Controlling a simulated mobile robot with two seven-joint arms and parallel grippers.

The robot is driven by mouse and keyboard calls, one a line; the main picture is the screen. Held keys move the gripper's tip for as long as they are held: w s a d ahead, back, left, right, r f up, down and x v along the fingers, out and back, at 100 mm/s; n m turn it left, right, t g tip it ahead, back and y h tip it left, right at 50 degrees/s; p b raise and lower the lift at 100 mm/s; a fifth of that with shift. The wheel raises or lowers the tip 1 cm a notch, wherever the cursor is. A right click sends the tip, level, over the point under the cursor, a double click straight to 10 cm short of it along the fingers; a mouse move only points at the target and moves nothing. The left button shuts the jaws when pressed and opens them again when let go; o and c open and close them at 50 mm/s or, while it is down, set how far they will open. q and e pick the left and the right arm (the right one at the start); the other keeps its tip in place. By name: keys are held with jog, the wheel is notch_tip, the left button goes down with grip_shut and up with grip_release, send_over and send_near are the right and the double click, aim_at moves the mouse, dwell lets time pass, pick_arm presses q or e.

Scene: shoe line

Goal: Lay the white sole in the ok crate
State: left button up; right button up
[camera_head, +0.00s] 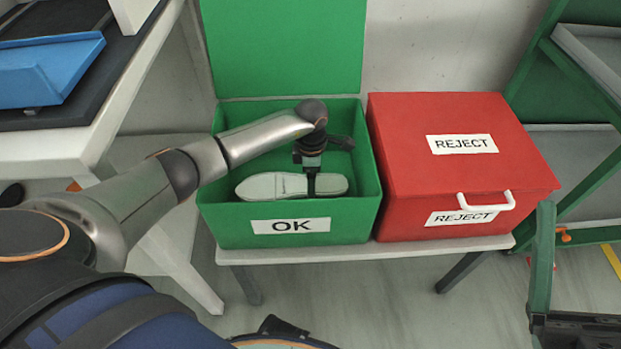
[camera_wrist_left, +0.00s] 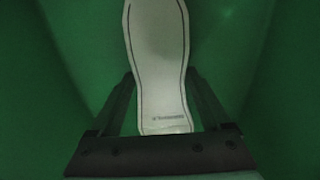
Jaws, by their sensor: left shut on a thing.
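The white sole (camera_head: 272,186) is inside the open green OK crate (camera_head: 220,226), lying lengthwise from left to right. My left gripper (camera_head: 311,186) reaches down into the crate and is shut on the sole, right of its middle. In the left wrist view, the sole (camera_wrist_left: 158,50) runs between the two fingers of my left gripper (camera_wrist_left: 161,78), with green crate walls around it. I cannot tell whether the sole touches the crate floor.
The green lid (camera_head: 285,45) stands open behind the crate. A closed red REJECT crate (camera_head: 400,210) with a white handle (camera_head: 487,203) stands close on the right, on the same bench (camera_head: 350,252). A blue tray (camera_head: 45,70) is at the upper left. A green rack (camera_head: 590,155) stands at the right.

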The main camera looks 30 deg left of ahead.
pick_arm(q)
jog(key=o, duration=1.4)
jog(key=shift+o, duration=0.2)
